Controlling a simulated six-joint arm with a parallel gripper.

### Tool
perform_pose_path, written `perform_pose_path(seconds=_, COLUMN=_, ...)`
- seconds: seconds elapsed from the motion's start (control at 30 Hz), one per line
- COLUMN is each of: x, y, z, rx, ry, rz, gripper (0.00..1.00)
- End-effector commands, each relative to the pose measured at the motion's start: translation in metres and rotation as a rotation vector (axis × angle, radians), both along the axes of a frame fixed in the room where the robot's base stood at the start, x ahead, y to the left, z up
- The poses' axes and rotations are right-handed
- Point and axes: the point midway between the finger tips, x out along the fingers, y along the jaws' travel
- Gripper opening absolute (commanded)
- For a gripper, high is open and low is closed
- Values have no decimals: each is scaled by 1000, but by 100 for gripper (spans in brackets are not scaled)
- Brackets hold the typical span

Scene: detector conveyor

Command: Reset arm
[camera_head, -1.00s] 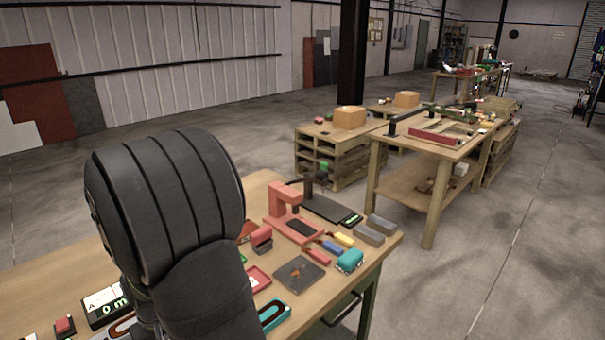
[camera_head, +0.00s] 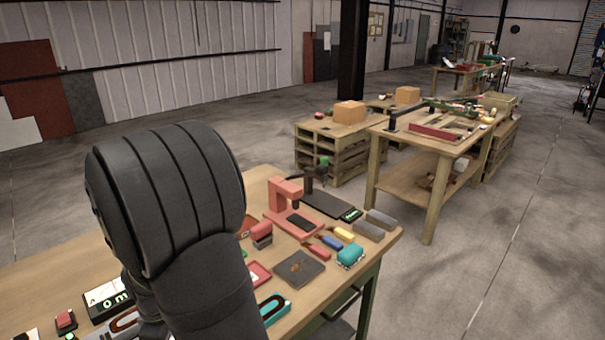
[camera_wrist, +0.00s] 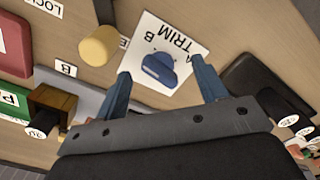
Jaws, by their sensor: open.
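In the wrist view my gripper (camera_wrist: 164,82) is open, its two blue fingers apart with nothing between them. Beyond the fingertips a white card (camera_wrist: 180,32) reading "TRIM" and "A" lies on the wooden table, with a blue object (camera_wrist: 158,68) on it. In the head view my dark arm covers the left part of the near workbench (camera_head: 60,268), and my gripper does not show there.
In the wrist view a yellow cylinder (camera_wrist: 98,46) stands left of the card and a black block (camera_wrist: 262,82) lies right. In the head view a red stand (camera_head: 288,208), a dark plate (camera_head: 299,267) and a teal item (camera_head: 350,256) are on the bench.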

Motion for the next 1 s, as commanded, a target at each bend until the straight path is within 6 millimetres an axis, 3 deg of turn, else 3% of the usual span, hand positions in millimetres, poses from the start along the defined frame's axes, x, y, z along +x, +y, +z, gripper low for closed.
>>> perform_pose_path(seconds=0.5, x=1, y=0, z=0, rx=0, ry=0, rz=382, gripper=65)
perform_pose_path(seconds=1.0, x=1, y=0, z=0, rx=0, ry=0, rz=462, gripper=65)
